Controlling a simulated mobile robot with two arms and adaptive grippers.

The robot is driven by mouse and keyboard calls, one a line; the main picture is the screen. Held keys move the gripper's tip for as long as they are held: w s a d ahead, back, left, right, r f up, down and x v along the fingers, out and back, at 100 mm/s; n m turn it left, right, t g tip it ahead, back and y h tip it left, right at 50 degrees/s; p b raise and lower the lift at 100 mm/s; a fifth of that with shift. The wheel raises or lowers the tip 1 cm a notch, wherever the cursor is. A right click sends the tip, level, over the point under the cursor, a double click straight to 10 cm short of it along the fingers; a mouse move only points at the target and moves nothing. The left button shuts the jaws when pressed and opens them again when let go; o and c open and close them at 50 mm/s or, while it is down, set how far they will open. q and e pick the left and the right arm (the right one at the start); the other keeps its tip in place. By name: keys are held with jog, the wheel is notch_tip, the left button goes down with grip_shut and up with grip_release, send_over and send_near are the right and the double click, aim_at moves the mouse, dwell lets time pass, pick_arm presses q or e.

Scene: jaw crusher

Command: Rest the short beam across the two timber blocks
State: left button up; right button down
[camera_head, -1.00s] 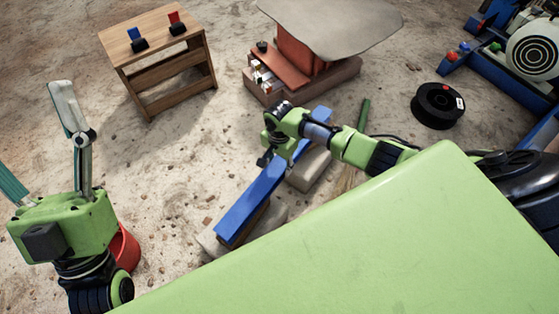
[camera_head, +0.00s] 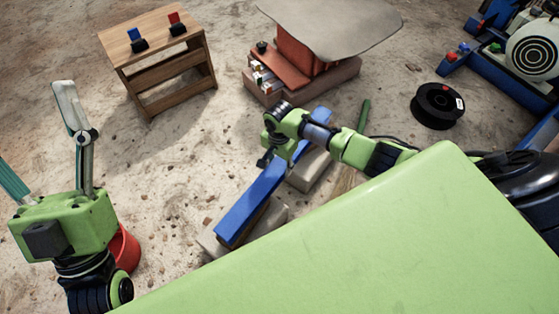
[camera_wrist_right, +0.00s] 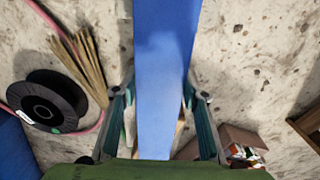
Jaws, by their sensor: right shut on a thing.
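The short beam (camera_head: 253,196) is a long blue bar running diagonally over two pale blocks. The far timber block (camera_head: 310,168) shows beside the beam's upper half. The near timber block (camera_head: 270,216) shows beside and below its lower end. I cannot tell whether the beam touches them. My right gripper (camera_head: 272,159) is shut on the beam near its middle. In the right wrist view, its fingers (camera_wrist_right: 162,105) lie on both sides of the beam (camera_wrist_right: 165,60). My left gripper (camera_head: 34,125) is open and empty at the left, away from the beam, fingers spread wide.
A wooden stand (camera_head: 160,50) with two small coloured items is at the upper left. A red machine base (camera_head: 305,55) under a grey slab is beyond the beam. A black reel (camera_head: 437,105) lies at the right. A red bucket (camera_head: 126,248) is beside my left arm.

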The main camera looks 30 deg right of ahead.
jog(key=shift+w, duration=0.1)
dwell(1.6)
jog(key=c, duration=1.2)
grip_release()
jog(key=shift+f, duration=0.1)
jog(key=shift+o, duration=0.2)
jog(key=shift+s+f, duration=0.15)
jog(key=shift+s, duration=0.1)
jog(key=shift+w, duration=0.15)
